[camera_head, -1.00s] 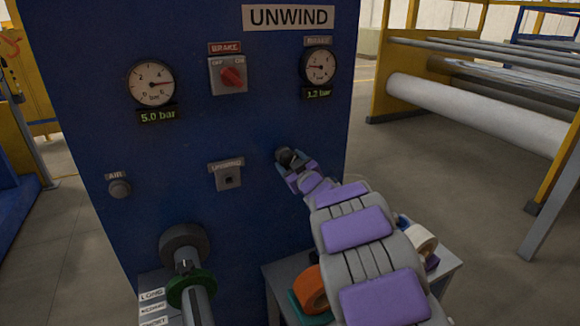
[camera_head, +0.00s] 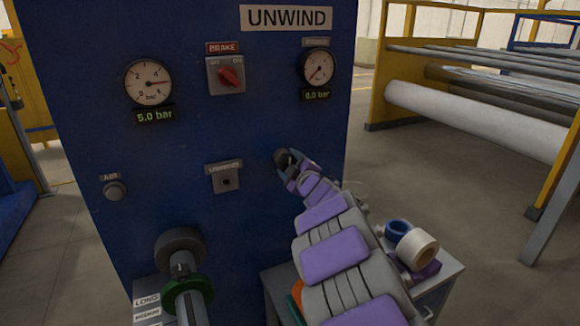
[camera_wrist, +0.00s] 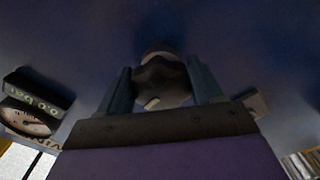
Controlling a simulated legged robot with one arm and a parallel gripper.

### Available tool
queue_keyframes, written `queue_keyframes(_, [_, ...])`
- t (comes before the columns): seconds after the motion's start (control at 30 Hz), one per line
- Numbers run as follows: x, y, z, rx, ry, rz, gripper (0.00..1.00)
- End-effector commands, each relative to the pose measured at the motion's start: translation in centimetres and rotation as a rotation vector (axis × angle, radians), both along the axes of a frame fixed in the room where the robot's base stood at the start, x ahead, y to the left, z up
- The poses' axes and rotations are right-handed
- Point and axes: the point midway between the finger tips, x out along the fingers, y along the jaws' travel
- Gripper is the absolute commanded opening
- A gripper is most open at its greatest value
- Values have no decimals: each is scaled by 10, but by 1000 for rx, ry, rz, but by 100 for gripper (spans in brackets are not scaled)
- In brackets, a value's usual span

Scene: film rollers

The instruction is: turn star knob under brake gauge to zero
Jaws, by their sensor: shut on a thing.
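The star knob (camera_head: 282,157) is dark and sits on the blue panel below the brake gauge (camera_head: 318,67). My gripper (camera_head: 287,166) is shut on the knob. In the wrist view the knob (camera_wrist: 160,78) shows between my two fingers, lobed, with a pale mark on its lower edge. The brake gauge's needle points to the lower left, and its green display (camera_head: 316,95) appears to read 0.0 bar. The display (camera_wrist: 38,96) also shows in the wrist view, tilted, reading 0.0 bar. My fingers partly hide the knob in the head view.
The other gauge (camera_head: 148,82) reads 5.0 bar. A red brake switch (camera_head: 230,77), a small socket plate (camera_head: 226,180) and an air knob (camera_head: 115,190) are on the panel. A side table (camera_head: 450,270) with tape rolls stands below my arm. A shaft with a green collar (camera_head: 186,294) projects at lower left.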

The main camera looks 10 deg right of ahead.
Motion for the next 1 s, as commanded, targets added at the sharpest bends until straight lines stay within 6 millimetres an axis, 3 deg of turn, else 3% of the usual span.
queue_keyframes(0.33, [0,1,-3,-6,4,2,35])
queue_keyframes(0.37, [0,1,-3,-6,4,2,67])
queue_keyframes(0.57, [0,1,-2,-5,3,1,86])
queue_keyframes(1.0, [-10,-3,-2,-3,4,0,86])
